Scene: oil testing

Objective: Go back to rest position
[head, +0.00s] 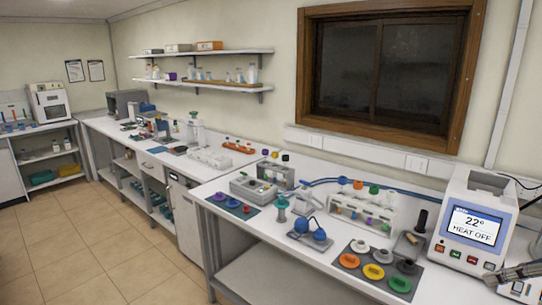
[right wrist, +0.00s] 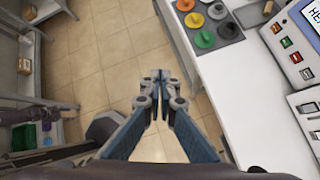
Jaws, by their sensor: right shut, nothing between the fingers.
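My right gripper (head: 495,279) shows at the far right edge of the head view, in front of the white heating device (head: 474,225). In the right wrist view the same gripper (right wrist: 160,76) has its fingers together with nothing between them. There it is over the tiled floor (right wrist: 115,45), left of the white bench (right wrist: 232,75) and apart from it. My left gripper is in neither view.
Open floor (head: 90,240) lies at left.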

